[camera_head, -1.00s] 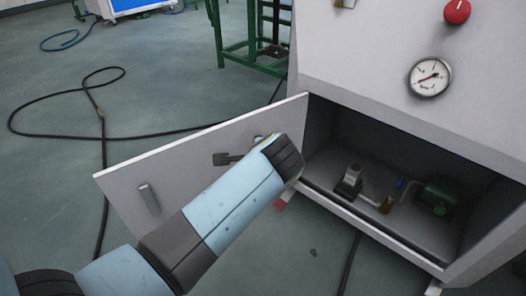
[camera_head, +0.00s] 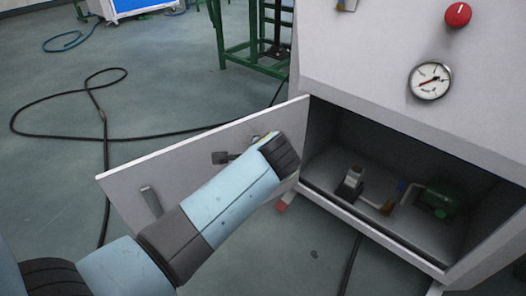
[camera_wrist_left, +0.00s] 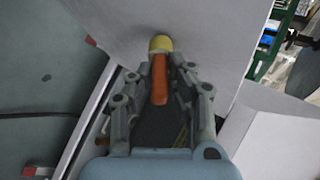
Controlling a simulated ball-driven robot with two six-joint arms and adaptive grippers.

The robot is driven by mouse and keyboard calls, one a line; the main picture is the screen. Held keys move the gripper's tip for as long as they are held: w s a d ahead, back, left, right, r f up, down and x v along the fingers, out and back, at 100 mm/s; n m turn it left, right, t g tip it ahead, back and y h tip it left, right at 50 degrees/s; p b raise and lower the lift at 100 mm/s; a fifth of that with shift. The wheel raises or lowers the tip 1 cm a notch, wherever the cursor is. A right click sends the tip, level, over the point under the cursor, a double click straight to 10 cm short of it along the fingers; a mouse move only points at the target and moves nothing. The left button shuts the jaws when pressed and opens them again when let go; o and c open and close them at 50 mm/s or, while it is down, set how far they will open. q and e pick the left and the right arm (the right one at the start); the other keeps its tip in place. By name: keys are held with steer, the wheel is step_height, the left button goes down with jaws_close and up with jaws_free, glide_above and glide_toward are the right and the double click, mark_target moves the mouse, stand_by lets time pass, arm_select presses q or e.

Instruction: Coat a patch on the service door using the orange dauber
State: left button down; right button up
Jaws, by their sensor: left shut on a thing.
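The service door (camera_head: 165,175) of the cabinet stands open, its pale grey panel reaching out to the left. My left arm crosses in front of it in the head view and hides most of my left gripper there. In the left wrist view my left gripper (camera_wrist_left: 160,78) is shut on the orange dauber (camera_wrist_left: 159,88). The dauber's yellow head (camera_wrist_left: 160,43) points away from the gripper, at the grey door panel (camera_wrist_left: 195,25). It is at or very close to the panel; I cannot tell if it touches. No coated patch is clearly visible. My right gripper is not in view.
The open cabinet (camera_head: 400,130) holds a green motor-like part (camera_head: 436,200) and pipe fittings (camera_head: 350,185). A gauge (camera_head: 430,80) and a red button (camera_head: 457,14) are on its front. A black hose (camera_head: 60,137) lies on the floor, with a green stand (camera_head: 222,45) behind.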

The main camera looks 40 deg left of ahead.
arm_select(q)
steer(key=shift+s+a+p, duration=2.45)
steer(key=shift+s+p, duration=1.4)
steer(key=shift+s, duration=2.95)
steer(key=shift+w+d+b, duration=0.35)
steer(key=shift+w+d, duration=0.35)
steer(key=shift+w, duration=1.5)
steer(key=shift+w+d+b, duration=0.3)
steer(key=shift+w+d, duration=0.45)
steer(key=shift+w, duration=1.5)
steer(key=shift+w+d+b, duration=0.35)
steer(key=shift+w+d, duration=0.35)
steer(key=shift+w, duration=1.8)
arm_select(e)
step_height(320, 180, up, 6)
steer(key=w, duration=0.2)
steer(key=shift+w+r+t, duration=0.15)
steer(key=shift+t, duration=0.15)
